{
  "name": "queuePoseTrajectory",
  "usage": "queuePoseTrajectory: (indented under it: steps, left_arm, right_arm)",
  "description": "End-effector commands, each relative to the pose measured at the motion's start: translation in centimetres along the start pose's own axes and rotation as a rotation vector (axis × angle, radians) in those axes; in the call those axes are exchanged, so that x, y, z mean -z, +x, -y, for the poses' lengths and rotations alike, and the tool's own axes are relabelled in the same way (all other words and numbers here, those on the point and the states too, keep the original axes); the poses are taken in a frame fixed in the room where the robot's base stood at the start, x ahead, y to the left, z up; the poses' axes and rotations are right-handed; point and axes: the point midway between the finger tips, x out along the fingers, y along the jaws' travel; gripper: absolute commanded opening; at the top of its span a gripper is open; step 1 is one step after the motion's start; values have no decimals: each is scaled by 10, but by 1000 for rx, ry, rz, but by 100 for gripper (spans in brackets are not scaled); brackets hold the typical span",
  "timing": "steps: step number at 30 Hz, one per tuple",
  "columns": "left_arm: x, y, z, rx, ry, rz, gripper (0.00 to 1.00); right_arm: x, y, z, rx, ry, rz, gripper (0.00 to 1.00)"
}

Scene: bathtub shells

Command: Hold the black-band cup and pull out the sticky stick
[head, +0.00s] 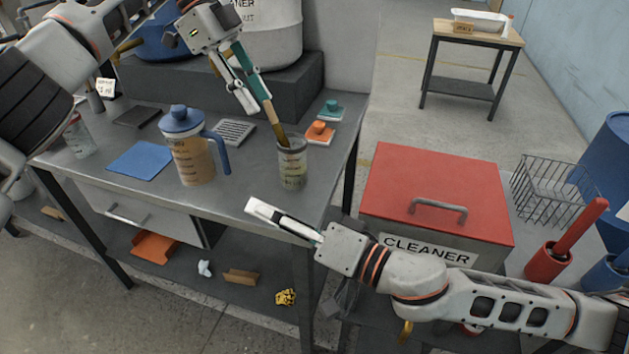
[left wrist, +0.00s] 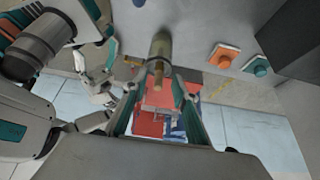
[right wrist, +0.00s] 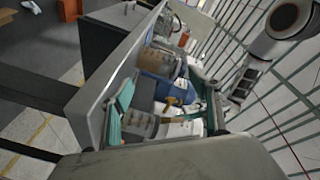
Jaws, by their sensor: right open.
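The cup (head: 292,172) is a see-through tumbler with a dark band near its top and printing on its side, upright near the table's right edge. The brown sticky stick (head: 275,122) leans out of its mouth, up and to the left. My left gripper (head: 250,105) is above the cup, by the stick's upper end. In the left wrist view its fingers (left wrist: 154,98) are apart, with the cup (left wrist: 160,47) beyond them; firm contact with the stick does not show. My right gripper (head: 258,212) is open, in front of and below the cup, with empty fingers apart in the right wrist view (right wrist: 162,98).
A blue-lidded pitcher (head: 190,160) stands left of the cup. Orange (head: 320,132) and teal (head: 331,111) knobbed blocks sit behind it. A blue mat (head: 141,160) and grey slotted plate (head: 234,131) lie on the table. A red-lidded cleaner box (head: 432,180) is right.

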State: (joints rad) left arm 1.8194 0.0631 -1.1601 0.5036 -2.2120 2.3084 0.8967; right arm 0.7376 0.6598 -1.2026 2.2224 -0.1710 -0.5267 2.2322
Motion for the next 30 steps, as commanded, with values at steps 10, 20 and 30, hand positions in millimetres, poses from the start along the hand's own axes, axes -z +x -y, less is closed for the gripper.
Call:
queuePoseTrajectory:
  steps: [10,20,30]
  left_arm:
    - [0,0,0,0,0,0,28]
    - [0,0,0,0,0,0,28]
    - [0,0,0,0,0,0,28]
  right_arm:
    - [60,4,-43,-170,-598,-164,62]
    - [96,-3,-72,-333,-966,-214,62]
    - [110,27,-80,-345,-997,-216,62]
